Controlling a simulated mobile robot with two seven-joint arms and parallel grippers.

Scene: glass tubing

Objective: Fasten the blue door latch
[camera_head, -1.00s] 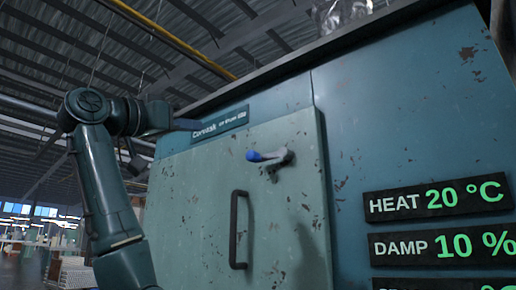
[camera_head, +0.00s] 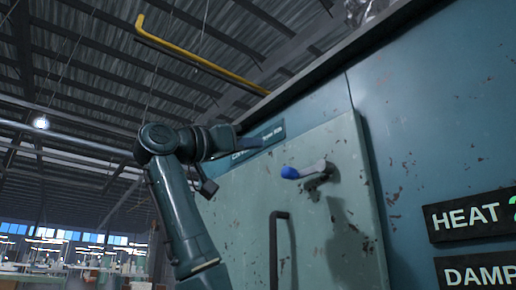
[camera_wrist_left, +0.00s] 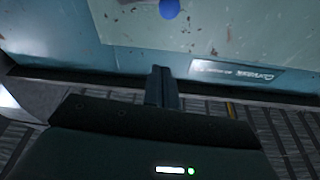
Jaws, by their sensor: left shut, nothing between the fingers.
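The door latch is a grey lever (camera_head: 314,171) with a blue knob (camera_head: 289,173) at its left end. It lies nearly level, tilted slightly, on the upper part of a pale green door (camera_head: 240,205). In the left wrist view the blue knob (camera_wrist_left: 169,8) shows at the top edge, partly cut off. My left gripper (camera_head: 257,143) is shut and empty, up and left of the knob, apart from it in the picture. Its closed fingers (camera_wrist_left: 163,72) point toward the door top in the wrist view. My right gripper is not in view.
A dark vertical handle (camera_head: 274,250) stands out from the door below the latch. A name plate (camera_head: 270,137) sits above the door, partly hidden by my gripper. HEAT (camera_head: 467,216) and DAMP displays are at the right. A yellow pipe (camera_head: 190,58) runs overhead.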

